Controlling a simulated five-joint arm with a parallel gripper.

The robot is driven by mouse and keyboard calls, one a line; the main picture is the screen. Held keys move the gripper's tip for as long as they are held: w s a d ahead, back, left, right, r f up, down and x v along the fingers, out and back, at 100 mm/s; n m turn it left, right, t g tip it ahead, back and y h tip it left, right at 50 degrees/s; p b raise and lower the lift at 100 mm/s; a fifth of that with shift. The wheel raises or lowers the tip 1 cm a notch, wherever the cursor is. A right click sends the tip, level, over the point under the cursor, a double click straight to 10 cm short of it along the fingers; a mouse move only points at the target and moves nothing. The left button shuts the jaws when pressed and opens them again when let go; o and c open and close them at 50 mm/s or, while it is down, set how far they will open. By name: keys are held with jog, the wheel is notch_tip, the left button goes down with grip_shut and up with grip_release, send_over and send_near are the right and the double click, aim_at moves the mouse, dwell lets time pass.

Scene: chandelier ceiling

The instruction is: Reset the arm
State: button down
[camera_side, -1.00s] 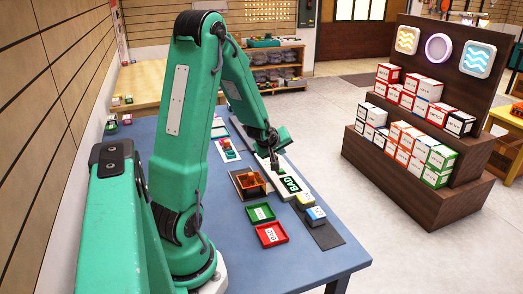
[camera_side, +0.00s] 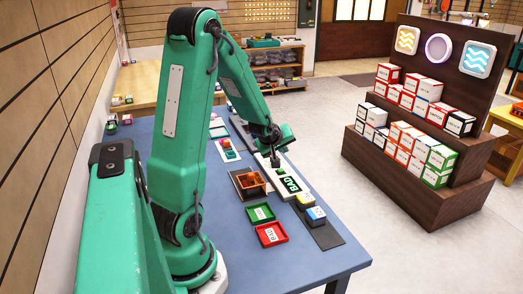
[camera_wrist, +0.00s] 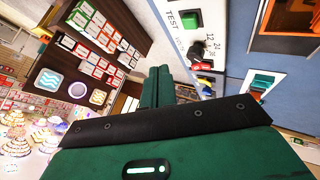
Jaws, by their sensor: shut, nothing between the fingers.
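My green arm stands over the blue table, and my gripper (camera_side: 275,161) points down, shut and empty, above the far end of a white panel (camera_side: 290,187) with a green sign reading BAD. Its two closed fingers (camera_wrist: 158,85) show side by side in the wrist view. There a white panel (camera_wrist: 180,38) marked TEST lies beyond them, with a green button (camera_wrist: 190,18) and a dark knob with a red part (camera_wrist: 200,55). Whether the fingertips touch the panel cannot be told.
An orange open box (camera_side: 249,183) sits left of the panel. A green tray (camera_side: 260,213) and a red tray (camera_side: 271,235) lie nearer. Small yellow and blue boxes (camera_side: 311,209) stand on a dark mat (camera_side: 328,236). A brown shelf with cartons (camera_side: 430,130) stands right.

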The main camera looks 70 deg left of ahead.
jog(key=s+d+r+m+h, duration=0.1)
jog(key=d+r+m+h, duration=0.1)
jog(key=d+r+m, duration=0.45)
jog(key=s+d+r+m+h, duration=0.1)
jog(key=d+r, duration=0.2)
jog(key=d, duration=0.7)
jog(key=s+d+r+m+g+h, duration=0.1)
jog(key=s+d+r+m+h, duration=0.1)
jog(key=s+d+r+m, duration=0.3)
jog(key=s+d+m, duration=0.4)
jog(key=s+d, duration=0.3)
jog(key=d, duration=0.1)
jog(key=shift+h, duration=0.3)
